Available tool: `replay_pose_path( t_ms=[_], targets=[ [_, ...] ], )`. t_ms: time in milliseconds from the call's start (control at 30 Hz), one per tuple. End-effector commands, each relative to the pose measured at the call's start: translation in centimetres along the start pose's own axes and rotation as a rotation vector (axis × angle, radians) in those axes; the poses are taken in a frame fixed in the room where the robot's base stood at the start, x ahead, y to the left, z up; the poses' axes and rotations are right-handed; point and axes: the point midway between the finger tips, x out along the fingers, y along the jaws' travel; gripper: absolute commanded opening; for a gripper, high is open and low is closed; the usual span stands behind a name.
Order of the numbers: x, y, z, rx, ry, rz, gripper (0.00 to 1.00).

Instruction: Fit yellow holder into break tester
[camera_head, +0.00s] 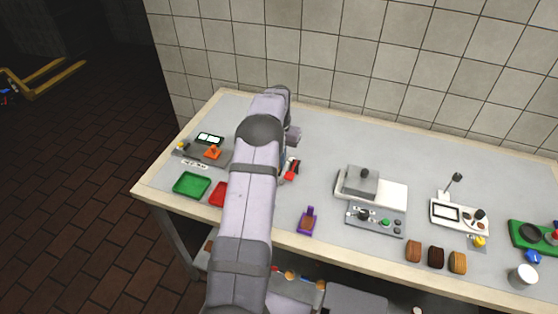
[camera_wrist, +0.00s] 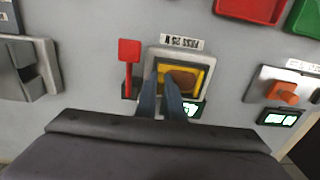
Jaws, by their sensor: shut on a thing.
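The break tester (camera_wrist: 152,55) is a light grey frame with a label above it, a red lever (camera_wrist: 130,52) on its left and a small lit screen below. The yellow holder (camera_wrist: 162,68), with a brown biscuit (camera_wrist: 183,78) in it, lies within the frame's opening. I cannot tell whether it is fully down. My gripper (camera_wrist: 163,84) is shut on the holder's near side, and its fingers hide part of it. In the head view my arm hides the tester and holder; only the red lever (camera_head: 291,169) shows.
In the wrist view, an orange-lever device (camera_wrist: 282,92) stands right, a grey device (camera_wrist: 30,68) left. A red tray (camera_wrist: 250,10) and green tray (camera_wrist: 305,18) lie beyond. In the head view, a purple holder (camera_head: 307,220), a press (camera_head: 372,190) and three biscuits (camera_head: 436,257) are on the table.

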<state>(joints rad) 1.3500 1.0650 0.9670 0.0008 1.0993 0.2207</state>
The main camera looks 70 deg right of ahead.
Motion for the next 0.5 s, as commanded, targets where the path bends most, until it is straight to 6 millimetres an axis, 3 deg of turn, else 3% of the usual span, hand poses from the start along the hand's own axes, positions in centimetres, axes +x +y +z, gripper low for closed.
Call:
replay_pose_path(
  t_ms=[67, 167, 200, 500],
  targets=[
    [1.20, 0.14, 0.53, 0.000, -0.017, 0.004, 0.00],
    [1.29, 0.16, 0.60, 0.000, -0.019, 0.004, 0.25],
    [1.31, 0.19, 0.61, 0.000, -0.019, 0.005, 0.27],
    [1.35, 0.55, 0.56, 0.000, -0.019, 0.010, 0.27]
  ],
)
